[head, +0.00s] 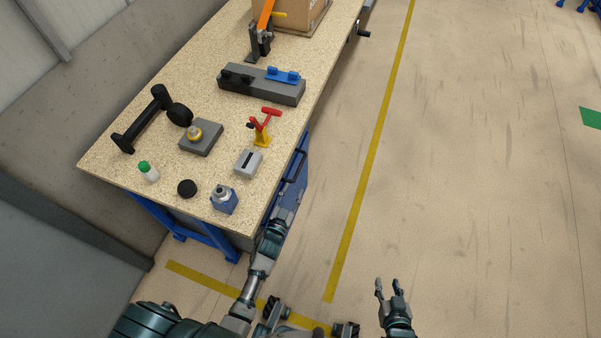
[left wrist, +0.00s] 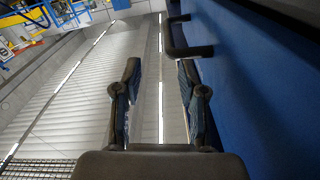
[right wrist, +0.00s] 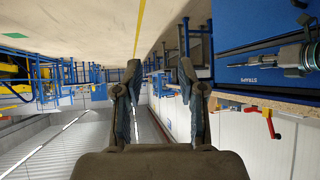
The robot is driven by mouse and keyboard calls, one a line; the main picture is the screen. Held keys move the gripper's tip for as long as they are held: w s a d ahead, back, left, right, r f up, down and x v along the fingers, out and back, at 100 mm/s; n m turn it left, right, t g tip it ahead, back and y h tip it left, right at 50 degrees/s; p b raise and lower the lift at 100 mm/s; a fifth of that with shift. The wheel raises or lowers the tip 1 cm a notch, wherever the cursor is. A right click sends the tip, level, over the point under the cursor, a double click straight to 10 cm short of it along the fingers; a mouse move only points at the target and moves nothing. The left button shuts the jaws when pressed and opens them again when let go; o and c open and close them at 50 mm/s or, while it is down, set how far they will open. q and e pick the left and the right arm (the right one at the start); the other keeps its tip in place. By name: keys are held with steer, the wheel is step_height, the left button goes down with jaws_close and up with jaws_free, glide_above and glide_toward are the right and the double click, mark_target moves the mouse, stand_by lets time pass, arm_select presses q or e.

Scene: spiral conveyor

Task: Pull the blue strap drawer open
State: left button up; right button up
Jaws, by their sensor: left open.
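The blue strap drawer (head: 298,170) is under the right-hand edge of the bench. Its blue front fills the right of the left wrist view (left wrist: 265,90) and carries a STRAPS label in the right wrist view (right wrist: 240,80). I see no clear gap around the front. A dark bar handle (left wrist: 188,51) stands out from it. My left gripper (head: 287,206) is beside the drawer front, open (left wrist: 159,75). The handle is just beyond its fingertips, nearer the right finger; contact is unclear. My right gripper (head: 388,285) is open and empty over the floor, away from the bench.
The bench top (head: 215,170) holds a grey block with a blue part (head: 262,84), a red-handled clamp (head: 264,128), a green-capped bottle (head: 148,171) and a carton (head: 290,14). The floor (head: 460,180) right of the bench is clear.

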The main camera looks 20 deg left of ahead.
mark_target(298, 172)
arm_select(q)
steer(key=w, duration=0.2)
steer(key=w+b, duration=0.1)
steer(key=w, duration=0.5)
steer(key=shift+w+a+f+b, duration=0.1)
steer(key=shift+w+a+b, duration=0.15)
steer(key=shift+b, duration=0.1)
steer(key=shift+c, duration=0.6)
steer(key=c, duration=0.4)
steer(key=shift+a, duration=0.2)
jaws_close()
steer(key=shift+a+f, duration=0.15)
steer(key=shift+a, duration=0.1)
arm_select(e)
steer(key=w+a+r+t, duration=0.3)
steer(key=w+r, duration=0.1)
steer(key=shift+a+r+t+y, duration=0.15)
steer(key=shift+r+t+y, duration=0.05)
steer(key=shift+t+y, duration=0.2)
